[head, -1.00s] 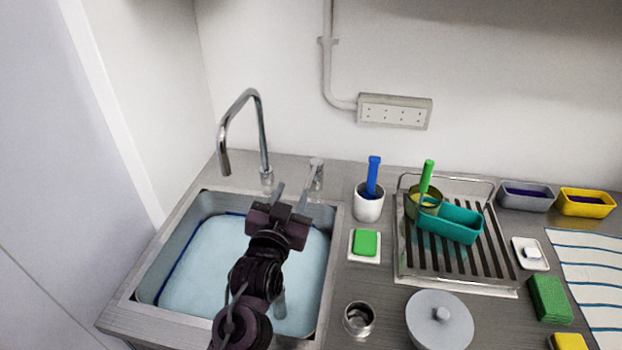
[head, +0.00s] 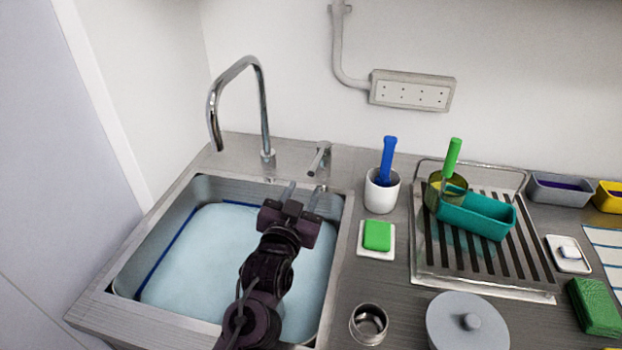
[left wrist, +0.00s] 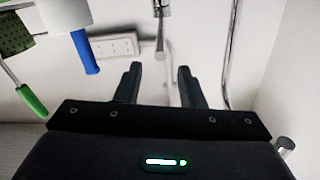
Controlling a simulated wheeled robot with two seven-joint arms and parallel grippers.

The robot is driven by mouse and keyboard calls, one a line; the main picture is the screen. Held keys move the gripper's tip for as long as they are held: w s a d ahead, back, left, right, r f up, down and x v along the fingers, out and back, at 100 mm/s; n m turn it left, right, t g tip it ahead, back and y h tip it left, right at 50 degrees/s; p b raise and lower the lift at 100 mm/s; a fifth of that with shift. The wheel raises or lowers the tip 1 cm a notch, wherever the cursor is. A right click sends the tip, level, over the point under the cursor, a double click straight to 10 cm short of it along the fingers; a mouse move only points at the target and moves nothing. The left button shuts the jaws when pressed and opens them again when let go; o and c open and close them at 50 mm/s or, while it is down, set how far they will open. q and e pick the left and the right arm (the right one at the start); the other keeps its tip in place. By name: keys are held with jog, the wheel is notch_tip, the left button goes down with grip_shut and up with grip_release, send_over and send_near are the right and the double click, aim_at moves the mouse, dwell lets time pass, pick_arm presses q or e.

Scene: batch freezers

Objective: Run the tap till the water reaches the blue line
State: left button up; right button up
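The steel sink basin (head: 150,232) holds pale blue water (head: 215,255). The blue line (head: 172,242) shows on its left wall, right at the water's edge. The arched tap spout (head: 263,105) stands behind the basin, and I see no stream under it. The tap lever (head: 320,157) stands to its right. My left gripper (head: 300,194) is open and empty over the basin's back right, just in front of the lever. In the left wrist view its fingers (left wrist: 158,82) are apart, with the lever (left wrist: 160,42) beyond them. My right gripper is not in view.
Right of the sink are a white cup (head: 382,194) with a blue-handled tool, a green sponge (head: 377,235) on a dish, a steel cup (head: 368,322) and a grey lid (head: 467,325). A drying rack (head: 425,262) holds a teal tray (head: 478,216). A wall stands left.

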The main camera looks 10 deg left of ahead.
aim_at(310, 176)
pick_arm(q)
jog(key=w+p, duration=0.1)
jog(key=w, duration=0.6)
jog(key=shift+d+r, duration=0.1)
jog(key=shift+d, duration=0.05)
jog(key=shift+c, duration=0.5)
grip_shut()
